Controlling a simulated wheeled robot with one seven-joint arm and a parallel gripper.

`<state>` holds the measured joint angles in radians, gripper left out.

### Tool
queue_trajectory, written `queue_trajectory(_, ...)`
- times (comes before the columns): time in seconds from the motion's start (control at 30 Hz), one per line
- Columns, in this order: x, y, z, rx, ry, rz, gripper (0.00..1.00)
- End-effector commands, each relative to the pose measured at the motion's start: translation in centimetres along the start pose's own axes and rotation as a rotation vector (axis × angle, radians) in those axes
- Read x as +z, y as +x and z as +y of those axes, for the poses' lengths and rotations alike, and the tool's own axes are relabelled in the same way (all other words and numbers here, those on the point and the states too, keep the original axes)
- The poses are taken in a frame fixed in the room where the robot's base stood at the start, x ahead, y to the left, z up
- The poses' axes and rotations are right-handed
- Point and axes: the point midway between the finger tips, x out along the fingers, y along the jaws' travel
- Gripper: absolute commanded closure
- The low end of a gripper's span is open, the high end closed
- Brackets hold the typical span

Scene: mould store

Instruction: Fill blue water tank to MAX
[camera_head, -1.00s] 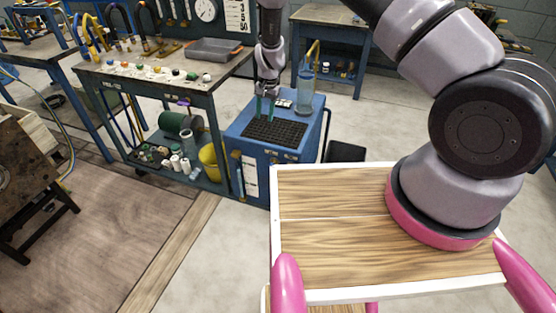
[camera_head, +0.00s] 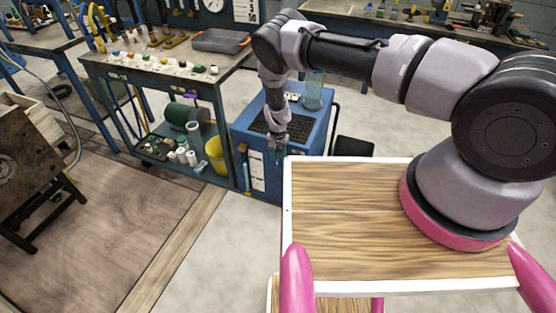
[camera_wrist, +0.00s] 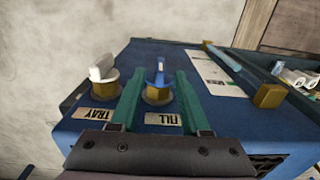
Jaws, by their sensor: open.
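The blue water tank unit (camera_head: 310,130) is a blue box with a black grate on top and a clear cylinder (camera_head: 312,92) at its back. In the wrist view its blue face (camera_wrist: 195,55) carries a valve with a blue handle (camera_wrist: 160,72) over a brass base, labelled FILL (camera_wrist: 164,119). A white-handled valve (camera_wrist: 103,70) labelled TRAY stands to its left. My gripper (camera_head: 277,152) is low at the unit's front. In the wrist view its green fingers (camera_wrist: 158,85) are open, one on each side of the FILL valve. Contact cannot be told.
A bluish bar with a brass end (camera_wrist: 268,96) and a white sheet (camera_wrist: 215,73) are right of the valves. A workbench (camera_head: 150,75) with a grey tray stands left, a yellow bucket (camera_head: 214,155) beneath it.

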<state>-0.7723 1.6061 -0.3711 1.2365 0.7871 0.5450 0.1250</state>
Motion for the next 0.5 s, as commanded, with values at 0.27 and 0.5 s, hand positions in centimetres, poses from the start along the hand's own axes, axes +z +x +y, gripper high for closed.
queue_trajectory(0.27,0.0,1.8,-0.1,-0.002,0.000,0.000,0.54)
queue_trajectory(0.5,0.0,1.8,-0.1,-0.001,0.000,0.000,0.61)
